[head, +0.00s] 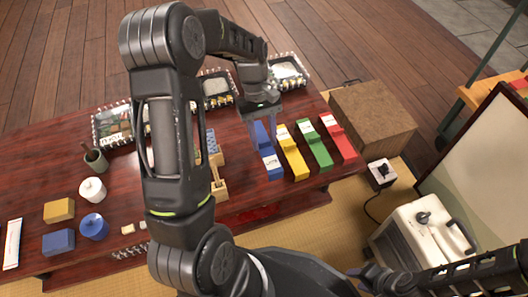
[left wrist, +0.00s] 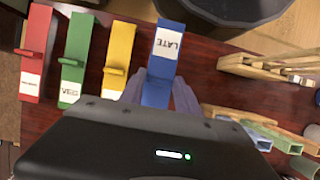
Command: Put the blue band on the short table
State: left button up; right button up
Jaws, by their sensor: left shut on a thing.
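The blue band (head: 271,165) is a long bar with a white label, at the left end of a row of coloured bars on the dark red low table (head: 245,205). My left gripper (head: 264,130) is over it, with its fingers on either side, shut on it. In the left wrist view, the blue band (left wrist: 167,68) sits between the fingers, its label reading "LATE". I cannot tell whether it is clear of the table. My right gripper (head: 377,277) is at the bottom right, away from the bars; its jaws are unclear. I cannot tell which surface is the short table.
Yellow (head: 292,155), green (head: 314,147) and red (head: 338,140) bars stand close on the right. A wooden rack (head: 218,180) is on the left. A brown box (head: 372,118) lies beyond the table's right end. An orange-wood table (head: 484,92) stands at the upper right.

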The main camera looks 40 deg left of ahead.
aim_at(264, 149)
pick_arm(q)
notch_tip(264, 149, down, 5)
jog(key=shift+f+b, duration=0.1)
jog(key=shift+b, duration=1)
jog(key=o, duration=1.3)
jog(key=p+v, duration=0.5)
jog(key=v, duration=0.7)
jog(key=shift+d, duration=0.1)
